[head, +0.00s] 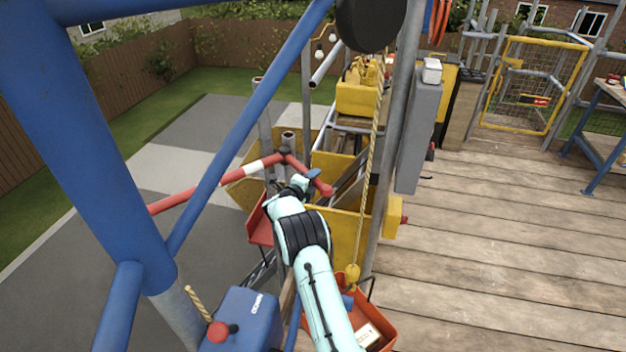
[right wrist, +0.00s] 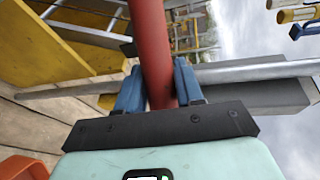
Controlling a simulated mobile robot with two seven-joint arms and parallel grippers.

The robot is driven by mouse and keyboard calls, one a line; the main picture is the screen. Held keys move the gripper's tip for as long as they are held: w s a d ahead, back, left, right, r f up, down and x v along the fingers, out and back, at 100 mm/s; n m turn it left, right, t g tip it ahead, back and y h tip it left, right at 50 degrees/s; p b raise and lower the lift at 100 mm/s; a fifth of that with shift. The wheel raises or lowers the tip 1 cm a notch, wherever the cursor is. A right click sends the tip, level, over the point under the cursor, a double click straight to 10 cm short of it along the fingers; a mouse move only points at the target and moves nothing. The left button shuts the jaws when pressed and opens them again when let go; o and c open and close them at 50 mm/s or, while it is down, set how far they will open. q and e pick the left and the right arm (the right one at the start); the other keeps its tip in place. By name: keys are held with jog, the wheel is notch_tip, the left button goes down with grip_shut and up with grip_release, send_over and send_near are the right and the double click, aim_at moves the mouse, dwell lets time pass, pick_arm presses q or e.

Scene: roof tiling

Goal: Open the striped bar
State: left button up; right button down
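The striped bar (head: 187,198) is red with a white band. It runs from the left behind a blue post to a grey upright, and a short red end continues to the right of it. My right gripper (head: 304,180) is at this short red end. In the right wrist view, the red bar (right wrist: 152,40) passes between the two blue fingers of the gripper (right wrist: 160,82). The fingers lie close against it on both sides, so the gripper looks shut on it. My left gripper is not in view.
A blue slanted brace (head: 245,125) and a thick blue post (head: 95,140) stand at the left. A rope (head: 374,150) hangs at a grey post just right of my arm. Yellow panels (head: 335,235) lie behind. The plank deck (head: 500,230) at the right is clear.

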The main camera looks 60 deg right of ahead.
jog(key=shift+w+a+m+g, duration=0.25)
jog(key=shift+a+m+g, duration=0.1)
jog(key=shift+a+g, duration=0.15)
jog(key=shift+w+a+m+g, duration=0.25)
jog(key=shift+a+m+g, duration=0.1)
jog(key=shift+a+g, duration=0.15)
jog(key=c, duration=0.8)
grip_release()
jog(key=shift+a, duration=0.15)
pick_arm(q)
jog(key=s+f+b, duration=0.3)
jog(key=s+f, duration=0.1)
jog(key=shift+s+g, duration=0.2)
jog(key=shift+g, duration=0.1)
pick_arm(e)
jog(key=a+r, duration=0.2)
jog(key=a, duration=1.1)
jog(key=shift+w+r, duration=0.25)
jog(key=shift+w, duration=0.2)
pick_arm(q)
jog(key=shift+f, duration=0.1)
pick_arm(e)
jog(key=shift+w+d, duration=0.1)
